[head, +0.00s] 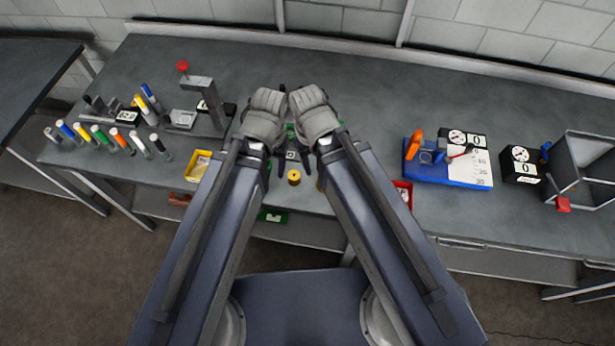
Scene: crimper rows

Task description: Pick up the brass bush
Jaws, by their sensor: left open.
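A short brass-yellow round piece with a dark centre, which looks like the brass bush (294,177), stands near the bench's front edge, between my two forearms. My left gripper (275,164) is just to the left of it and a little behind. It is open, and no object shows in its jaws. My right gripper (309,162) is close by on the other side, behind and right of the bush. Its fingers are mostly hidden by its wrist and arm, so its jaws cannot be read. A second yellowish thing (319,185) is partly covered by my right forearm.
On the grey bench (365,120), a yellow bin (199,165) and a red bin (404,193) flank my arms. Left are coloured-capped tubes (104,136) and a red-knobbed press (204,103). Right are a blue fixture (447,170), black dial boxes (521,164) and a metal rack (584,165).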

